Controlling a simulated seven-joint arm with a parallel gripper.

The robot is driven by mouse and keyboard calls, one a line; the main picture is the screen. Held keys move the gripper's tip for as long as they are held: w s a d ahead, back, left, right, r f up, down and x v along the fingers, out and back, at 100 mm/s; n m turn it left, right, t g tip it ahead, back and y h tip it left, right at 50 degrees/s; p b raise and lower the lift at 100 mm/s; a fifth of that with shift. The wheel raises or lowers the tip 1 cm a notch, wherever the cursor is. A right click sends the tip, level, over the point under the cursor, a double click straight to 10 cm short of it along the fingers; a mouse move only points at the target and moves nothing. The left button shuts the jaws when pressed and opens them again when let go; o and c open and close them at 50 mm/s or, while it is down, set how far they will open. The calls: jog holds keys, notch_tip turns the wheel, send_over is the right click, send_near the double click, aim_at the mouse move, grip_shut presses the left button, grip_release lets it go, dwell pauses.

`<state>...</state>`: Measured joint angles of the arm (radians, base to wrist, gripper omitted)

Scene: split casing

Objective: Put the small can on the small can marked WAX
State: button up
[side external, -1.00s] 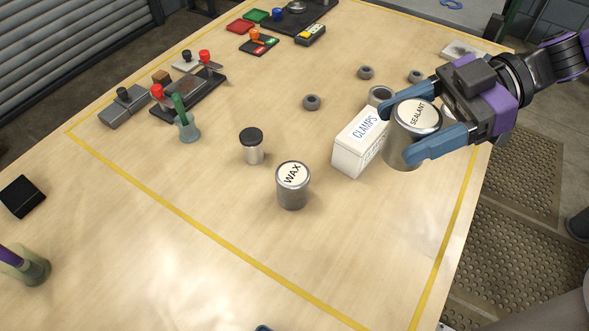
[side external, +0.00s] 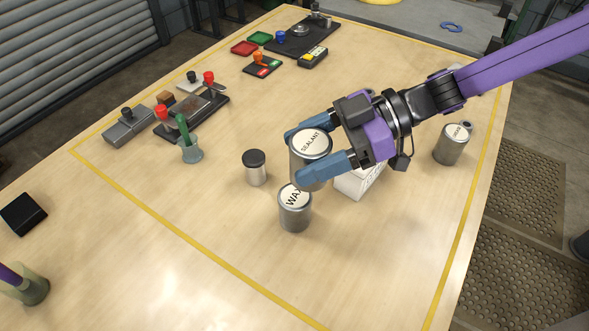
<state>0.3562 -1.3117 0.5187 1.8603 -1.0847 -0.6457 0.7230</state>
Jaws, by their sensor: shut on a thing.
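The silver can marked WAX (side external: 295,213) stands upright on the table near the middle. My gripper (side external: 298,157) is shut on a silver can marked SEALANT (side external: 308,145), one blue finger on each side. The SEALANT can is upright and overlaps the far part of the WAX lid in the picture. It appears held above or just behind the WAX can; I cannot tell the exact gap or whether they touch. Another silver can with a labelled lid (side external: 451,146) stands at the right, its word too small to read.
A white CLAMPS box (side external: 357,184) stands right of the WAX can, partly hidden by my gripper. A black-lidded jar (side external: 255,167) stands close on the left. The table's front is clear.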

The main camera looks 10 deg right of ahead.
jog(key=shift+w+a+f, duration=0.3)
jog(key=shift+a+f, duration=0.1)
jog(key=shift+f, duration=0.2)
jog(key=shift+w+a+f, duration=0.3)
jog(key=shift+a+f, duration=0.1)
jog(key=shift+f, duration=0.2)
jog(key=shift+w+a+f, duration=0.1)
jog(key=shift+a+f, duration=0.05)
jog(key=shift+f, duration=1.55)
jog(key=o, duration=1.2)
jog(key=shift+f, duration=0.2)
jog(key=shift+d+r, duration=0.25)
jog(key=shift+r, duration=0.05)
jog(key=v, duration=1.1)
jog(key=shift+d, duration=0.3)
